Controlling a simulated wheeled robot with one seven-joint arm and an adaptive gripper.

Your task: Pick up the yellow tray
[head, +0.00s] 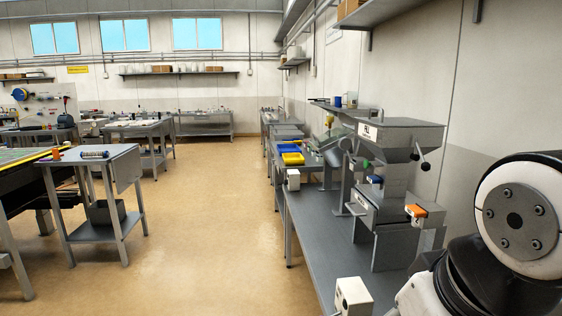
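The yellow tray (292,158) is a small open tray on the grey bench along the right wall. It lies just in front of a blue tray (288,148), well away from me. My arm (520,225) shows at the right edge, close to the camera. Its gripper is outside the view, so I cannot see whether it holds anything. Nothing covers the yellow tray.
A grey machine with a hopper (398,160) stands on the near bench (318,225) at right. A small white box (352,297) sits at its front edge. A metal cart (97,190) stands left. The tan floor (210,200) between is clear.

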